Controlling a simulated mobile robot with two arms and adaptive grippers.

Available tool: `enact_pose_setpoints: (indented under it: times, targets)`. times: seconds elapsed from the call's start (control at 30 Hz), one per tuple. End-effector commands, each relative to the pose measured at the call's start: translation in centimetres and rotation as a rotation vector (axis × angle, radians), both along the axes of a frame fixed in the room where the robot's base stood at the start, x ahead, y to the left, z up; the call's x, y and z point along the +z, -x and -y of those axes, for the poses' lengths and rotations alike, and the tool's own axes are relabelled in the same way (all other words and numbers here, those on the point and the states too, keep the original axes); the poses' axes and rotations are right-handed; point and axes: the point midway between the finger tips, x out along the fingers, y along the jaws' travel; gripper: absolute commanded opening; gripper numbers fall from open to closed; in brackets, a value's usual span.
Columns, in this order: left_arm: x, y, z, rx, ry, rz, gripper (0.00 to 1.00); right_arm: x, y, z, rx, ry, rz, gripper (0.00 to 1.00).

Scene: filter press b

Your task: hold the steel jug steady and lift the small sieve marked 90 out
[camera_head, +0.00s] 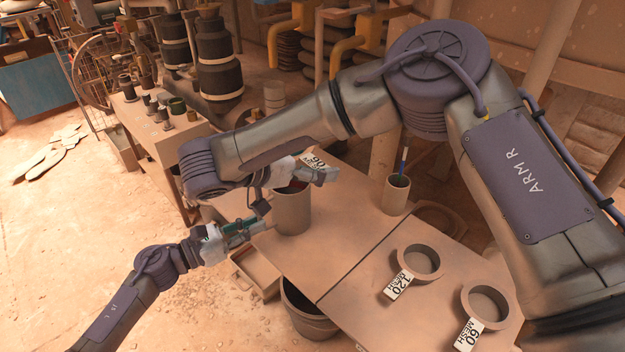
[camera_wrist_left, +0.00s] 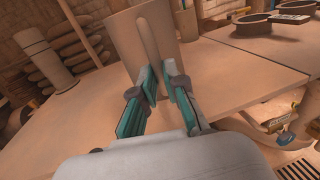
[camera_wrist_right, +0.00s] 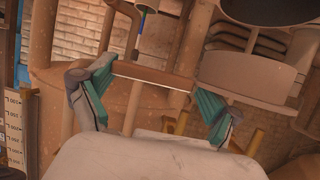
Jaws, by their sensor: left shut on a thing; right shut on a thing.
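The steel jug (camera_head: 292,212) stands upright at the left edge of the table, its mouth partly hidden by my right gripper. My left gripper (camera_head: 250,228) is shut on the jug's upright handle; in the left wrist view the jug (camera_wrist_left: 185,25) rises just beyond the fingers (camera_wrist_left: 165,80). The small sieve marked 90 (camera_head: 318,168) shows its pale label above the jug's mouth; its ring is mostly hidden. My right gripper (camera_head: 296,176) is shut on the sieve, above the jug. In the right wrist view a thin bar-like edge (camera_wrist_right: 152,76) lies between its fingertips. Whether the sieve is clear of the jug, I cannot tell.
A cup with a pen (camera_head: 396,192) stands behind, right of the jug. Sieves marked 120 (camera_head: 421,260) and 60 (camera_head: 487,304) lie on the table's right part. A bucket (camera_head: 306,312) stands below the front edge. My right arm spans over the table.

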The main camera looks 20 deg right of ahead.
Motion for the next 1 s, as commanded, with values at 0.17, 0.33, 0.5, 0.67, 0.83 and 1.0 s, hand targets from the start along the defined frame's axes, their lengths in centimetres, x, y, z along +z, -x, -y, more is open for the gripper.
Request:
enact_pose_setpoints:
  times: [0.17,0.33,0.5,0.67,0.83,1.0]
  targets:
    - [-0.1,0.0,0.0,0.000,-0.001,0.000,0.00,1.2,0.0,0.0,0.000,0.000,-0.001,0.47]
    - [-0.1,0.0,0.0,0.000,-0.001,0.000,0.00,1.2,0.0,0.0,0.000,0.000,-0.001,0.47]
    - [-0.1,0.0,0.0,0.000,-0.001,0.000,0.31,1.2,0.0,0.0,0.000,0.000,-0.001,0.47]
    - [0.0,0.0,0.0,0.000,-0.001,0.000,0.41,1.2,0.0,0.0,0.000,0.000,-0.001,0.47]
    - [0.0,0.0,0.0,0.000,-0.001,0.000,0.41,1.2,0.0,0.0,0.000,0.000,-0.001,0.47]
    - [-0.2,0.4,-1.3,0.002,-0.001,-0.003,0.41,1.2,0.0,0.0,0.000,0.000,-0.001,0.47]
